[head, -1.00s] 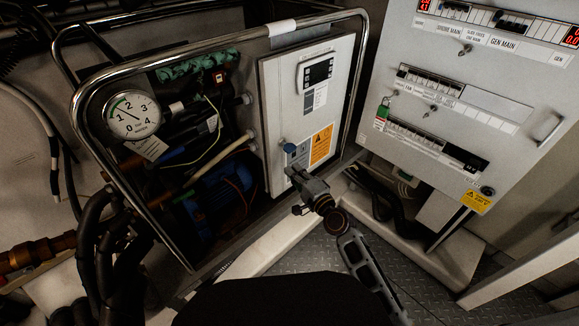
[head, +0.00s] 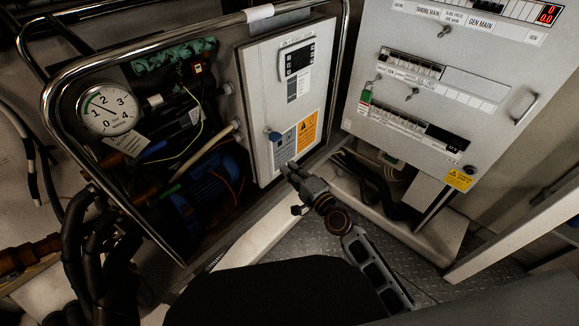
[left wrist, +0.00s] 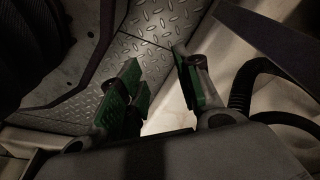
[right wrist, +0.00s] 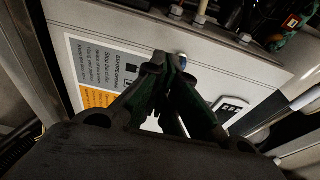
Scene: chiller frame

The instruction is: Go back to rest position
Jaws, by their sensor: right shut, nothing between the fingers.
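My right gripper (head: 290,171) is shut and empty. It points at the lower part of the white chiller control box (head: 262,95), just below the blue knob (head: 274,134). In the right wrist view its fingertips (right wrist: 168,62) meet in front of the box's labelled face; I cannot tell whether they touch it. My left gripper (left wrist: 158,85) shows only in the left wrist view. Its green-padded fingers stand apart with nothing between them, above the metal floor.
A chrome tube frame (head: 200,35) surrounds the chiller with its pressure gauge (head: 108,108). The grey electrical panel (head: 440,90) stands to the right. Black hoses (head: 95,235) run at lower left. Treadplate floor (head: 320,245) shows between.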

